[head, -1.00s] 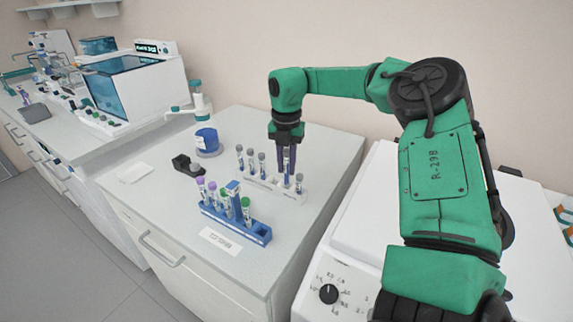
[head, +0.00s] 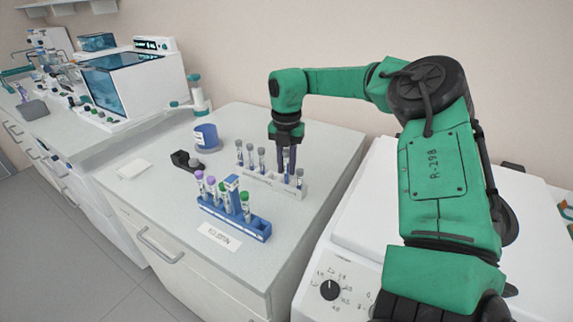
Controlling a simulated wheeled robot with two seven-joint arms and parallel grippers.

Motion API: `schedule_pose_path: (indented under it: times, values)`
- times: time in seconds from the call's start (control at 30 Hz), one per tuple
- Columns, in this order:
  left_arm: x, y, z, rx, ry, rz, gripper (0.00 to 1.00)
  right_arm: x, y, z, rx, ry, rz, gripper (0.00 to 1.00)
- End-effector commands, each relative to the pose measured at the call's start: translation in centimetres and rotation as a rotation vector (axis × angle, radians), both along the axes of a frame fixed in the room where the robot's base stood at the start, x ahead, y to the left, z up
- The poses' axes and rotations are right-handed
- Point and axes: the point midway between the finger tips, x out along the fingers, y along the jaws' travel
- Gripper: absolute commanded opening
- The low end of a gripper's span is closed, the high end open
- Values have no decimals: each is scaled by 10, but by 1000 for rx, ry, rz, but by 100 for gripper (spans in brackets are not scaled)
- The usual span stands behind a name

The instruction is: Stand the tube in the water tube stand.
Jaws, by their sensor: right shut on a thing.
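The white stand (head: 262,178) is on the bench, behind the blue rack. Several grey-capped tubes (head: 250,156) stand in its left part, and one more grey-capped tube (head: 299,178) stands at its right end. My right gripper (head: 286,160) points straight down over the right part of the white stand. It is shut on a tube (head: 286,178), which is upright and mostly hidden by the fingers. I cannot tell whether the tube's lower end is inside the stand's hole. My left gripper is not in view.
A blue rack (head: 258,227) with purple- and green-capped tubes stands in front, with a label card (head: 219,237) before it. A blue container (head: 206,138) and a black holder (head: 185,160) are to the left. A white machine with a dial (head: 330,289) is at the right.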

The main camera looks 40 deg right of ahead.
Motion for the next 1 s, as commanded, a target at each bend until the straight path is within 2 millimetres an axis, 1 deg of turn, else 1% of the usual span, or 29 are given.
schedule_pose_path:
  times: [0.13, 0.4, 0.43, 0.47, 0.5, 1.0]
  values:
    - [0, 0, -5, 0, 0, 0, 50, 0, 0, -6, 0, 0, 1, 0]
    - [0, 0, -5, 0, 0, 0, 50, 0, 0, -6, -1, -1, 1, 0]
    - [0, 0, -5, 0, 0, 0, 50, 0, 0, -6, -1, -1, 1, 31]
    - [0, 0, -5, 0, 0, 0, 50, 0, 0, -6, -1, -1, 1, 43]
    - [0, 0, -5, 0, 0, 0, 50, 0, 0, -6, -1, -1, 1, 58]
    - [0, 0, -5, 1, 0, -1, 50, 0, 0, -6, 0, 0, 0, 59]
